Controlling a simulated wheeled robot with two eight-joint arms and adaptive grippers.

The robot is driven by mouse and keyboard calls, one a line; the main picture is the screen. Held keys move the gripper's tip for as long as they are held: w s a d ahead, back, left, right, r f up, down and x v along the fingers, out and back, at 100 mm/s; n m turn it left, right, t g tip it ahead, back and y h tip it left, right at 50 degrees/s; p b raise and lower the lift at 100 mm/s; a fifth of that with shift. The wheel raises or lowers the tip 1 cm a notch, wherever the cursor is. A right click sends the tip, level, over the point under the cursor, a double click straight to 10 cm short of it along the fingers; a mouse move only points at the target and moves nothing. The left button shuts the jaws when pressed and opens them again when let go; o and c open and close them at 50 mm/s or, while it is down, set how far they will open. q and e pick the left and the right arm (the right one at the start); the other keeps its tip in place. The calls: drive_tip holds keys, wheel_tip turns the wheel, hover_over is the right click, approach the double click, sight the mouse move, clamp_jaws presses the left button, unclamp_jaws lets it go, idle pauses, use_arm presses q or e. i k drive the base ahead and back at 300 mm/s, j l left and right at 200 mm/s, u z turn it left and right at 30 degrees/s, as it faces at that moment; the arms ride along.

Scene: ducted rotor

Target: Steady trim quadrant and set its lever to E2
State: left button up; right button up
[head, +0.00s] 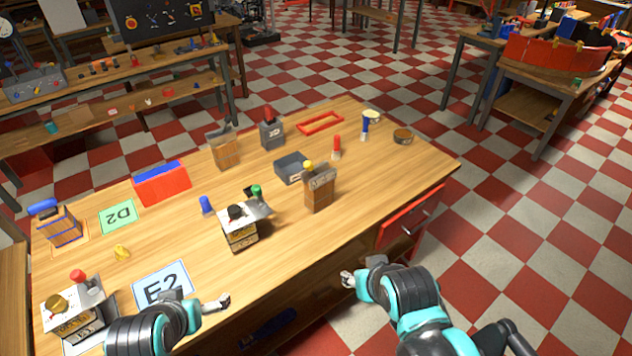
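I cannot tell for certain which device is the trim quadrant. A wooden block with a grey top plate (320,190) and a yellow knob (309,164) stands right of the table's middle. A white and black box (239,236) with black and green knobs stands left of it. Another such box (72,318) with red and yellow knobs is at the near left. The E2 card (163,286) lies flat near the front edge. My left gripper (222,302) is right of this card, touching no device. My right gripper (347,279) is off the table's front edge. Their finger gaps are unclear.
The green D2 card (120,216) lies at the left, near a wooden block with a blue handle (58,228). A red bin (162,186), a dark tray (291,168) and several small pegs stand farther back.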

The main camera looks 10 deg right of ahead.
sight(307, 165)
drive_tip(key=l+u, duration=0.25)
drive_tip(key=u, duration=0.2)
drive_tip(key=l+u, duration=0.3)
drive_tip(key=u, duration=0.15)
drive_tip(key=l+u, duration=0.1)
drive_tip(key=l, duration=0.4)
drive_tip(key=k+l+u, duration=0.1)
drive_tip(key=l, duration=0.35)
drive_tip(key=k+l+u, duration=0.15)
drive_tip(key=l, duration=0.35)
drive_tip(key=l+u, duration=0.1)
drive_tip(key=l, duration=0.35)
drive_tip(key=k+l+u, duration=0.1)
drive_tip(key=l, duration=0.4)
drive_tip(key=k+l, duration=0.1)
drive_tip(key=l, duration=0.2)
drive_tip(key=k+l, duration=0.15)
drive_tip(key=l, duration=0.2)
